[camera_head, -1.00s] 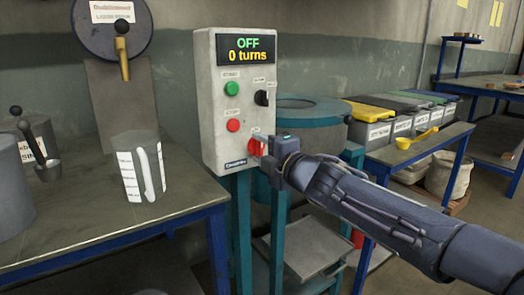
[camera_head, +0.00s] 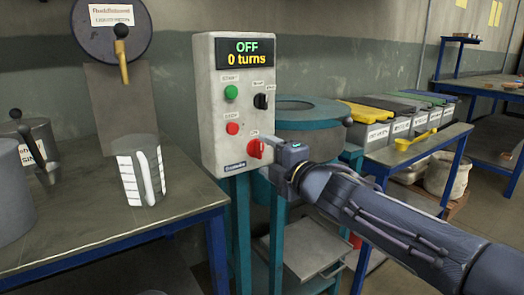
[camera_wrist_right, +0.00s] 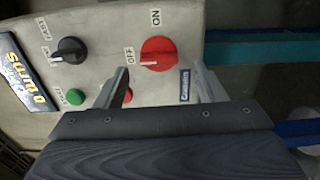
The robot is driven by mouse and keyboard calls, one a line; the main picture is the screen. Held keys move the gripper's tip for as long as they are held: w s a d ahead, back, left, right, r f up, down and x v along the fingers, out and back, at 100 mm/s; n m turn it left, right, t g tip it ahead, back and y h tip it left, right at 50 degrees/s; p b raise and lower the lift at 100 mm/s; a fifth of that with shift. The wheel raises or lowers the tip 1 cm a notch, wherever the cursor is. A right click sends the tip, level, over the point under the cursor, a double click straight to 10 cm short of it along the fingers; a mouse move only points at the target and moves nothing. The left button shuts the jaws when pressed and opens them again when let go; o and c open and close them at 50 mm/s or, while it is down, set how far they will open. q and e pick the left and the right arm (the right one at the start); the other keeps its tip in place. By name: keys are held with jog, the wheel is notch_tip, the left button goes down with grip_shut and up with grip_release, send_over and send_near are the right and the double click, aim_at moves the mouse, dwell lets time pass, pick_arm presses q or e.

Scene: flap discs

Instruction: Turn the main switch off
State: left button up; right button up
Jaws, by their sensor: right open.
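The control box (camera_head: 207,120) is grey-white, and its display (camera_head: 247,53) reads "OFF" and "0 turns". The main switch (camera_head: 255,148) is a red rotary knob low on its front. In the right wrist view the red knob (camera_wrist_right: 158,53) sits between printed "ON" and "OFF" labels. I cannot tell surely which label its handle points to. My right gripper (camera_head: 274,145) is just right of and in front of the knob. In the wrist view its two fingers (camera_wrist_right: 160,88) are apart, with nothing between them, clear of the knob. My left gripper is out of view.
Green (camera_head: 231,92) and red (camera_head: 232,128) buttons and a black selector (camera_head: 261,100) are on the same panel. A workbench (camera_head: 100,215) with a marked jug (camera_head: 130,175) stands left. A teal-rimmed drum (camera_head: 310,108) stands behind my right gripper.

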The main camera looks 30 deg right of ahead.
jog(key=s, duration=0.2)
jog(key=s+p, duration=0.1)
jog(key=s, duration=0.2)
jog(key=shift+d, duration=0.2)
